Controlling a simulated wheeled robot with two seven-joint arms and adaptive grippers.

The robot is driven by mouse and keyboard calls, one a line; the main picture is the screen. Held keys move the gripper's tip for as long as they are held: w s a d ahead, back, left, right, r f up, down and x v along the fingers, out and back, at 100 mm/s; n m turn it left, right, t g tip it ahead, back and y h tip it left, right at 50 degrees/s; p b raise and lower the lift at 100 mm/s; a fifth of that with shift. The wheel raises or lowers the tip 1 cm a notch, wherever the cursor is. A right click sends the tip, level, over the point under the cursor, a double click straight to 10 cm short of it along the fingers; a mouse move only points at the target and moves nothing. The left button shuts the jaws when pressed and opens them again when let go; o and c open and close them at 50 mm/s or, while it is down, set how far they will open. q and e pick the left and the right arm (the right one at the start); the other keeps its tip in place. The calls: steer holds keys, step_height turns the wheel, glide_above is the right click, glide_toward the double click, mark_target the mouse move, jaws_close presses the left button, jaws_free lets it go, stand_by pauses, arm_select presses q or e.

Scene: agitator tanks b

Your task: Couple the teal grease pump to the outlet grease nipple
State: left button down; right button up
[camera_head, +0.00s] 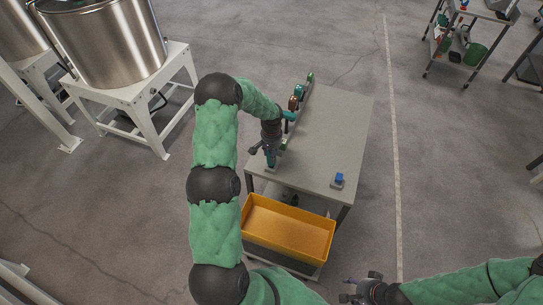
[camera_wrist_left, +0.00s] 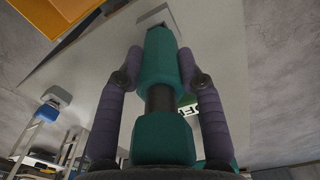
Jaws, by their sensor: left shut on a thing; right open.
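The teal grease pump (camera_wrist_left: 160,58) is between the two purple-grey fingers of my left gripper (camera_wrist_left: 160,78), which is shut on it. A dark narrow middle joins its teal upper part to a wider teal lower part. In the head view my left gripper (camera_head: 267,149) is over the near left corner of the grey table, with a bit of the teal pump (camera_head: 271,161) showing below it. In the wrist view the pump's far end lies close to a small grey block (camera_wrist_left: 156,17); contact cannot be told. My right gripper (camera_head: 362,289) is open, low in the head view. I cannot make out the outlet grease nipple.
The grey table (camera_head: 335,125) is mostly bare. Several coloured tools, one orange-brown (camera_head: 293,103), line its left edge. A blue-topped piece (camera_head: 338,179) stands near the right front. A yellow tray (camera_head: 287,228) is below the front edge. Steel tanks (camera_head: 110,40) stand left.

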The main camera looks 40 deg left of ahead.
arm_select(q)
steer(key=w+d+r, duration=0.5)
steer(key=d+r, duration=0.6)
steer(key=d, duration=0.2)
steer(key=shift+w+r, duration=0.1)
steer(key=c, duration=1.5)
jaws_free()
steer(key=shift+b, duration=0.3)
jaws_close()
